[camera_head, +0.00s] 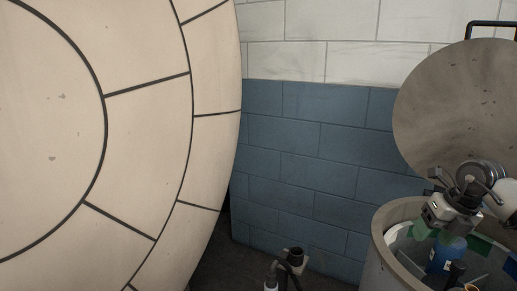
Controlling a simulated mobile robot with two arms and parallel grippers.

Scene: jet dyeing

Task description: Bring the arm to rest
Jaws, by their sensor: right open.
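My right gripper (433,233) is at the lower right of the head view, above the open mouth of a grey round bin (376,250). Its green-tipped fingers are apart, with nothing seen between them. My right arm comes in from the right edge. A blue container (446,254) lies inside the bin, just below the gripper; whether they touch I cannot tell. My left gripper is not in view.
A large cream round panel with dark seams (150,130) fills the left. The bin's round grey lid (455,100) stands raised behind it. A black and white fitting (294,257) stands low in the middle. A blue and white block wall (310,130) closes the back.

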